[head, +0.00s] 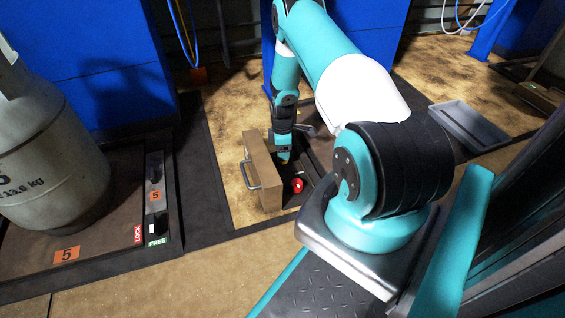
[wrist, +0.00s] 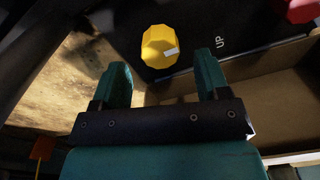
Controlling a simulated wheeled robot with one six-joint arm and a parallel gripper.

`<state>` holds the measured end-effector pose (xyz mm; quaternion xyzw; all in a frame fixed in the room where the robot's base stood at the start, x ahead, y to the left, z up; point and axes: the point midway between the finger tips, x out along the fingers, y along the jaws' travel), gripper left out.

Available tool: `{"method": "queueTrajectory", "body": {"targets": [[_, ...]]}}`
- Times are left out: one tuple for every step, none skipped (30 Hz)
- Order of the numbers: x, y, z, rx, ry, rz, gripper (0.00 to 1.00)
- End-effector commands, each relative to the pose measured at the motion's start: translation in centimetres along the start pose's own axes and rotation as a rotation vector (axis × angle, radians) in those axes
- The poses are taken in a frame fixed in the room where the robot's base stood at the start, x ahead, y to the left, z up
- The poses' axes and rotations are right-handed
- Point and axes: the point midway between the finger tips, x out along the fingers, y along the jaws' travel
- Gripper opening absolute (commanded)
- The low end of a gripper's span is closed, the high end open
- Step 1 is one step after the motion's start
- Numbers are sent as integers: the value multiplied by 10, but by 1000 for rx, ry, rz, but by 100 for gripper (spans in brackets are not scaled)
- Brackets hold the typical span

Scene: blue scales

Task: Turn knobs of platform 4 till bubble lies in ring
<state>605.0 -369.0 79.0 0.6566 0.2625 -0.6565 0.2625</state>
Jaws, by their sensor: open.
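A yellow knob (wrist: 157,48) with a white mark sits on a dark panel at the top middle of the wrist view. The mark points right, towards the white word UP. A red knob (wrist: 300,10) is cut off at the top right corner; a red knob (head: 297,186) also shows in the head view, just below my gripper (head: 284,156). In the wrist view my gripper (wrist: 161,62) is open, its teal fingers apart, one at each side below the yellow knob. I cannot tell whether they touch it. No bubble or ring is visible.
A brown box-like front with a metal handle (head: 248,176) stands left of my gripper. Platform 5 (head: 100,255), with a large grey cylinder (head: 48,150), lies at the left. A grey tray (head: 468,126) lies at the right. Blue cabinets (head: 85,60) stand behind.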

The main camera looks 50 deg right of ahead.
Motion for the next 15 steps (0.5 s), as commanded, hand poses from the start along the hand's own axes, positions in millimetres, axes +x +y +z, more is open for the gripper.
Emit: {"method": "queueTrajectory", "body": {"targets": [[15,0,0,1,0,-1,69],[19,0,0,1,0,-1,69],[23,0,1,1,0,0,69],[26,0,1,1,0,0,69],[28,0,1,1,0,0,69],[30,0,1,1,0,1,69],[32,0,1,1,0,1,69],[33,0,1,1,0,0,69],[34,0,1,1,0,0,69],[34,0,1,1,0,0,69],[34,0,1,1,0,0,69],[34,0,1,2,0,0,69],[34,0,1,2,0,0,69],[34,0,1,2,0,0,69],[34,0,1,2,0,0,69]]}}
